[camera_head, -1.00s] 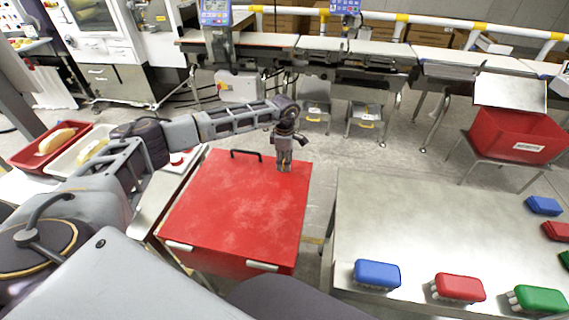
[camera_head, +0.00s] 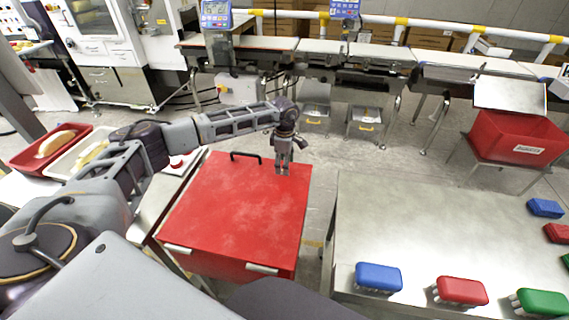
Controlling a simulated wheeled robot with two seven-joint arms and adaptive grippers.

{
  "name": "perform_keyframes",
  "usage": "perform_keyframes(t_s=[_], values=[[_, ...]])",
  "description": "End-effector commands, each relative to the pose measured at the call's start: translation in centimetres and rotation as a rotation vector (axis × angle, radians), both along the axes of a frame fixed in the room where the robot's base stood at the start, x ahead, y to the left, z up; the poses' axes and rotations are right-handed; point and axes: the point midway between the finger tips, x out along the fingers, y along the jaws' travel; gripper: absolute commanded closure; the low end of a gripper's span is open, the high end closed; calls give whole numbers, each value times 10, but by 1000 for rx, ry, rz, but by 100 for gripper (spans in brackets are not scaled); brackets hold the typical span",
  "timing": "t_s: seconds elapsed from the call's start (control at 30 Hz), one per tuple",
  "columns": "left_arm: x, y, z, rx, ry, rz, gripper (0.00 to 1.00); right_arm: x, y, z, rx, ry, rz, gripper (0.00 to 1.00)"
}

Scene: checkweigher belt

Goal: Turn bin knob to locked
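A closed red bin (camera_head: 236,210) with a flat lid stands in the middle, with a black handle (camera_head: 245,155) at the lid's far edge and pale latches (camera_head: 262,268) on its near side. My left gripper (camera_head: 282,172) points down at the lid's far right corner, right of the handle. No knob is visible; if it is at that corner, my gripper hides it. The two fingers show as narrow and close together, too small to tell whether they are open or shut on something. My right gripper is not in view.
A steel table (camera_head: 430,225) stands right of the bin, with blue (camera_head: 379,277), red (camera_head: 461,291) and green (camera_head: 542,302) brushes along its near edge. An open red bin (camera_head: 512,140) stands back right. The checkweigher belt (camera_head: 380,52) runs across the back.

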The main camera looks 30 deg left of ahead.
Motion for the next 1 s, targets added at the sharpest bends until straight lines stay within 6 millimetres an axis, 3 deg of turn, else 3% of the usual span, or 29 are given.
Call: perform_keyframes(t_s=[0.2, 0.47, 1.0], values=[[0, 0, 0, 0, 1, 0, 41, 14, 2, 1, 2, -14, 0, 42], [0, 0, 13, -1, 0, 0, 41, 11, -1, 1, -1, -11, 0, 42], [0, 0, 88, -1, -1, 0, 41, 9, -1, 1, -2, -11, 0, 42]])
